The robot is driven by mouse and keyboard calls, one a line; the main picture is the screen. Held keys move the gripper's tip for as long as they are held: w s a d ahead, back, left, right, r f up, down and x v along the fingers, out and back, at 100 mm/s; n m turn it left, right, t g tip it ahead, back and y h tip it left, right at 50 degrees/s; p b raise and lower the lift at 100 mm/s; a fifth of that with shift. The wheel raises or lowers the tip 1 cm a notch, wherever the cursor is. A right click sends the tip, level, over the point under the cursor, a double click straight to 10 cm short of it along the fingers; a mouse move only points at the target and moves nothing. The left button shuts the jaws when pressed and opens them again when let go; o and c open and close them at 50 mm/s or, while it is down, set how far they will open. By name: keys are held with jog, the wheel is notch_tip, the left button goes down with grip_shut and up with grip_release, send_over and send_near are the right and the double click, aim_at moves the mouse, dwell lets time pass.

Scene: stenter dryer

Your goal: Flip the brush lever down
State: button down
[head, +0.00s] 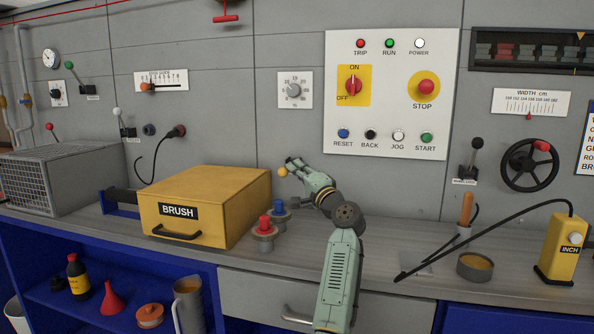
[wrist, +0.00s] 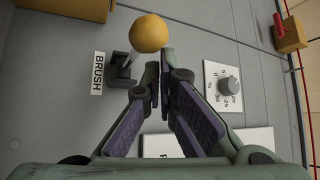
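The brush lever has a yellow ball knob (head: 282,171), which also shows large in the wrist view (wrist: 149,33). In the wrist view its dark base (wrist: 122,72) sits on the grey wall beside the BRUSH label (wrist: 98,73). The stick tilts from the base toward the dial side, so the lever looks raised. In the head view the base and label are hidden. My gripper (head: 293,162) is just right of and slightly above the knob. In the wrist view its fingertips (wrist: 159,66) are together, empty, close below the knob; contact is unclear.
The yellow BRUSH box (head: 205,207) stands left on the counter. Red (head: 265,226) and blue (head: 278,208) knobbed pieces stand beside it, below my gripper. A dial (head: 294,90) and the control panel (head: 390,75) are on the wall above. The wall right of my gripper is clear.

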jog(key=v, duration=1.2)
jog(key=shift+r, duration=0.1)
